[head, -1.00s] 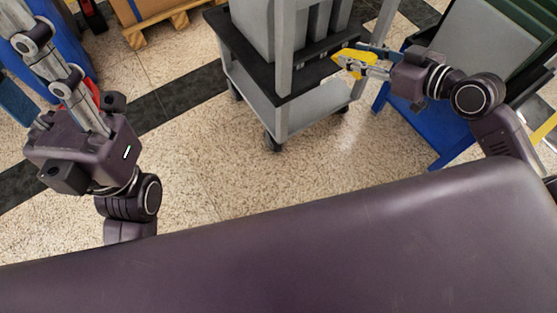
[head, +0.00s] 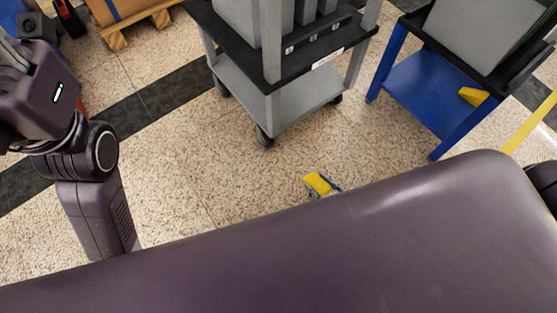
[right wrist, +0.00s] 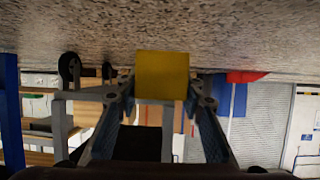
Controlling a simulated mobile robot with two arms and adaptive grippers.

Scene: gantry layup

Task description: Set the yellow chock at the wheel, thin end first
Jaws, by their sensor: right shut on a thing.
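The yellow chock (head: 317,183) is held in my right gripper (head: 326,190), low over the speckled floor near my body's front edge; most of that gripper is hidden behind my body. In the right wrist view, the chock (right wrist: 162,74) sits between the two fingers (right wrist: 162,98), a flat yellow face toward the camera. I cannot tell where its thin end points. The nearest cart wheel (head: 264,136) is up and left of the chock, clearly apart from it. A wheel (right wrist: 69,66) also shows left of the chock in the right wrist view. My left gripper (head: 14,62) is partly cut off, fingers unclear.
The grey cart (head: 290,110) with a black upper shelf stands at top centre. A blue stand (head: 420,92) with another yellow piece (head: 473,96) is at right. A wooden pallet (head: 140,22) is at top left. Open floor (head: 220,180) lies between the cart and me.

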